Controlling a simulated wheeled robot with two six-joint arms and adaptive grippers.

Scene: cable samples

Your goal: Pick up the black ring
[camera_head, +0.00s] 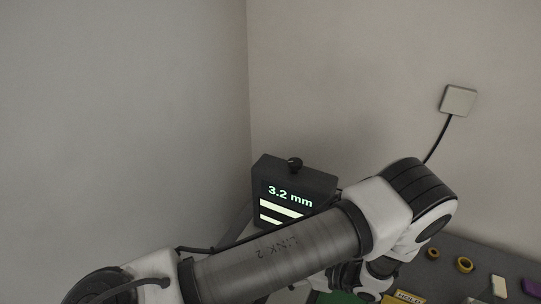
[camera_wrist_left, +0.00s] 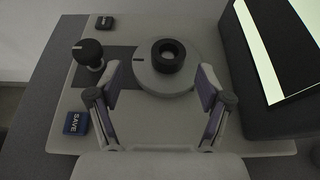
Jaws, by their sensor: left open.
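The black ring (camera_wrist_left: 168,56) sits on a round grey disc (camera_wrist_left: 150,78) in the left wrist view. My left gripper (camera_wrist_left: 160,76) is open, with its two dark fingers spread to the left and right of the disc. The ring lies between and slightly beyond the fingertips in the picture, and nothing is held. In the head view my left arm crosses the lower middle and hides the ring and the left gripper. My right gripper is in neither view.
A black display box (camera_head: 294,186) reading 3.2 mm stands behind my arm; it rises close at right in the wrist view (camera_wrist_left: 285,95). A ball-topped lever (camera_wrist_left: 88,52) and blue SAVE button (camera_wrist_left: 76,123) stand left. A yellow ring (camera_head: 464,264) lies at lower right.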

